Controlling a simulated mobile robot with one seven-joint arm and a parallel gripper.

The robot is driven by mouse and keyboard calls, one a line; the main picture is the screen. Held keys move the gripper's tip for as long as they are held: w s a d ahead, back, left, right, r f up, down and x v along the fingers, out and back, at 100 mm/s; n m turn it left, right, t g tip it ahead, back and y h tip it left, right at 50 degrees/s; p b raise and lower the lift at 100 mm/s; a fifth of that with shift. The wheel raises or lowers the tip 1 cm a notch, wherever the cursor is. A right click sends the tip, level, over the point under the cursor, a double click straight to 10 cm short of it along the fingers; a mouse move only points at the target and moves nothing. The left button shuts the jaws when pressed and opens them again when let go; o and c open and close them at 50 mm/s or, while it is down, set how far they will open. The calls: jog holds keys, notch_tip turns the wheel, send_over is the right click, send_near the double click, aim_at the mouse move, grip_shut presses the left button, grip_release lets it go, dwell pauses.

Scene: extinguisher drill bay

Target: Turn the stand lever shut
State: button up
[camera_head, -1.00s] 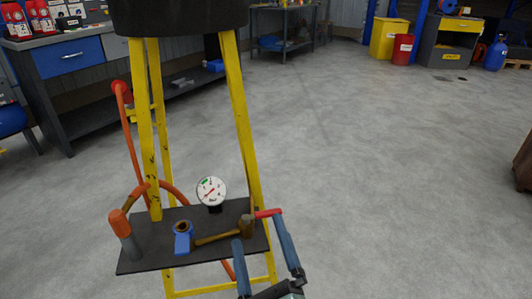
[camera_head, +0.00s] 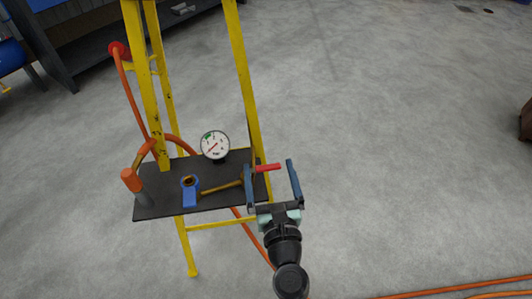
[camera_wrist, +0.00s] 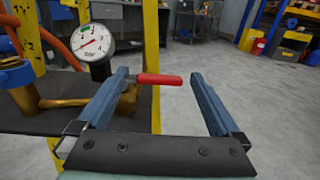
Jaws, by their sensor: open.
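The stand lever (camera_head: 267,168) is a short red handle on the brass valve at the right end of the stand's dark shelf. It points to the right. In the wrist view the red lever (camera_wrist: 160,79) reaches into the space between my fingers, nearer the left finger. My gripper (camera_head: 270,165) is open around the lever, with a finger on each side; it also shows in the wrist view (camera_wrist: 163,85). The right finger is clearly apart from the lever. I cannot tell whether the left finger touches it. The brass valve body (camera_wrist: 128,100) is partly hidden behind the left finger.
A round white gauge (camera_head: 215,145), a brass pipe (camera_head: 220,187), a blue fitting (camera_head: 190,192) and an orange-topped nozzle (camera_head: 132,180) are on the shelf (camera_head: 160,208). Yellow legs (camera_head: 248,80) and an orange hose (camera_head: 130,90) stand close by.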

jog(key=shift+w+a, duration=0.2)
jog(key=shift+w, duration=1)
jog(key=shift+w+a, duration=0.15)
jog(key=shift+w, duration=1)
grip_shut()
